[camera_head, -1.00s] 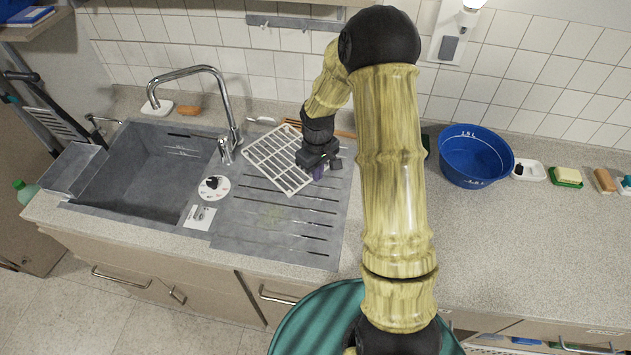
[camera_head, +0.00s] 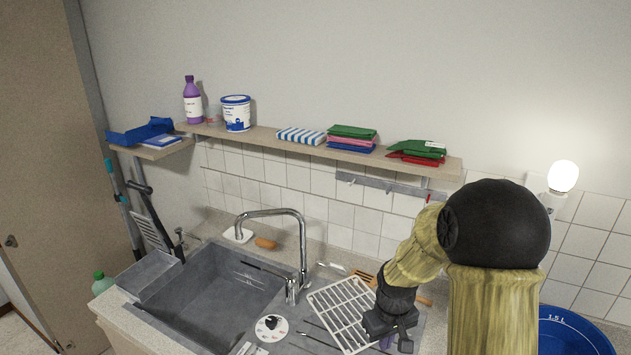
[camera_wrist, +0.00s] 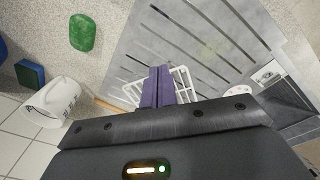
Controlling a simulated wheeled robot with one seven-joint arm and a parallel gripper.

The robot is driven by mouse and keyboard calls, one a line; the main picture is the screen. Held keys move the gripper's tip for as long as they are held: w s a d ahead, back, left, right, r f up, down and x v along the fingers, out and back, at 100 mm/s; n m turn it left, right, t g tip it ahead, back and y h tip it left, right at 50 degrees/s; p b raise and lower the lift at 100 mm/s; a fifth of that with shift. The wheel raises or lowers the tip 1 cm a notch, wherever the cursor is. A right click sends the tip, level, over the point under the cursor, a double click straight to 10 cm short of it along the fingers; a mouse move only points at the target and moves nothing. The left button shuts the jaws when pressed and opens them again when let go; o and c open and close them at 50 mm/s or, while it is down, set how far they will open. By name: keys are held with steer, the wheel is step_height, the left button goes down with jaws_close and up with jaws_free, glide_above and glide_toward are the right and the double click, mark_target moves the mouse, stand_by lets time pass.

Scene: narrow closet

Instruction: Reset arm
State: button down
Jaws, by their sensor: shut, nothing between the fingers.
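My gripper (camera_head: 391,340) hangs at the lower right of the head view, over the right side of the white wire rack (camera_head: 345,312) on the sink's drainboard. In the wrist view the two purple fingers (camera_wrist: 157,84) lie side by side, closed, with nothing between them. The white rack (camera_wrist: 186,84) shows behind the fingers in that view. My arm covers much of the right of the head view, hiding part of the counter.
The grey sink basin (camera_head: 222,295) with a tall tap (camera_head: 272,213) lies left. A shelf (camera_head: 300,146) with bottles and cloths runs above. A blue bowl (camera_head: 574,335) stands right. The wrist view shows a white mug (camera_wrist: 53,103) and a green object (camera_wrist: 83,33).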

steer(key=s+a+r+m+t, duration=0.1)
steer(key=s+r+m, duration=0.2)
steer(key=s+r, duration=0.4)
steer(key=s, duration=0.5)
steer(key=shift+s+m+t, duration=0.3)
steer(key=shift+t, duration=0.1)
